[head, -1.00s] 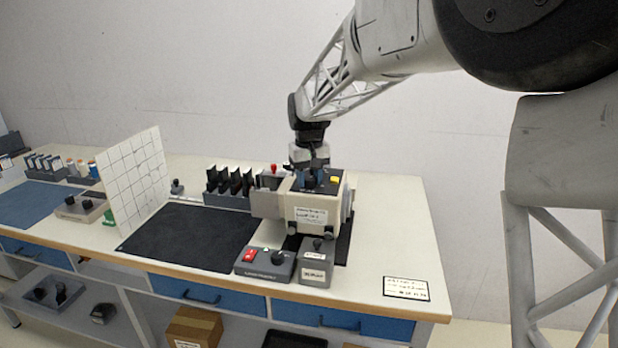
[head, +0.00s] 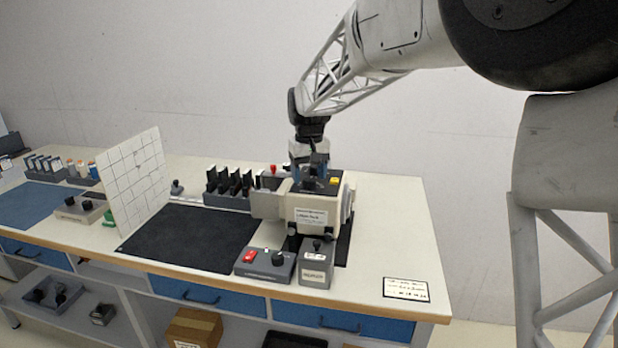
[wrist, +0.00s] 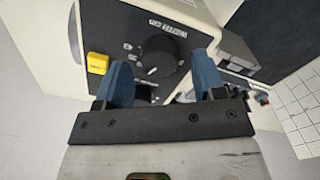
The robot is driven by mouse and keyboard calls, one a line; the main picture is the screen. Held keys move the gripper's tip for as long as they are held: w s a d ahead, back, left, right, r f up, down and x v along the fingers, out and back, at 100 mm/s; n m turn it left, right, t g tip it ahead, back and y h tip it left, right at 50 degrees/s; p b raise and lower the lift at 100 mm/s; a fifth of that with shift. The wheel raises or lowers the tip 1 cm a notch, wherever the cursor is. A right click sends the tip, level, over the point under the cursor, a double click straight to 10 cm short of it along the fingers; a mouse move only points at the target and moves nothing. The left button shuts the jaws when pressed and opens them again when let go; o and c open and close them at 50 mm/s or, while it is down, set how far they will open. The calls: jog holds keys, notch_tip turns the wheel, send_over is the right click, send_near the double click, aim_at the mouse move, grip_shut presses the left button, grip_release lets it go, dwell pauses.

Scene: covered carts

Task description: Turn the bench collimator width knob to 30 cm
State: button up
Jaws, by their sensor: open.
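The bench collimator (head: 308,208) is a cream box with a dark top panel, standing on the bench under my gripper. In the wrist view a round black knob (wrist: 160,66) with a white pointer mark sits on that panel, with small scale marks around it and a white label above. The marks are too small to read. My gripper (wrist: 158,82) is open, its blue fingers on either side of the knob's near part; I cannot tell whether they touch it. A second dark part (wrist: 146,92) is partly hidden behind the gripper. In the head view my gripper (head: 312,178) hides the knob.
A yellow button (wrist: 97,63) is close to the left finger. A white grid panel (head: 136,182) stands left of a black mat (head: 190,236). A control box with a red switch (head: 265,263) and a smaller grey box (head: 316,264) stand in front. The bench's right end is mostly clear.

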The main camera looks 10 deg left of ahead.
aim_at(313, 179)
jog(key=shift+r, duration=3.2)
jog(key=shift+s+d+r, duration=0.1)
jog(key=shift+s+d, duration=0.2)
jog(key=shift+d, duration=0.25)
jog(key=s+d+r+m+t, duration=0.1)
jog(key=s+d+m, duration=0.1)
jog(key=s+d, duration=0.8)
jog(key=s+d+m, duration=0.1)
jog(key=s+d, duration=0.6)
jog(key=d, duration=0.5)
jog(key=s+d+f+m, duration=0.1)
jog(key=s+d+f, duration=0.2)
jog(key=s, duration=0.5)
jog(key=s+d+f+m+t, duration=0.1)
jog(key=s+d+f, duration=0.2)
jog(key=s+d, duration=0.2)
jog(key=s+d+f+m, duration=0.1)
jog(key=s+d+f, duration=0.3)
jog(key=s, duration=0.7)
jog(key=shift+d+t, duration=0.2)
jog(key=shift+t, duration=0.1)
jog(key=shift+w+r, duration=0.1)
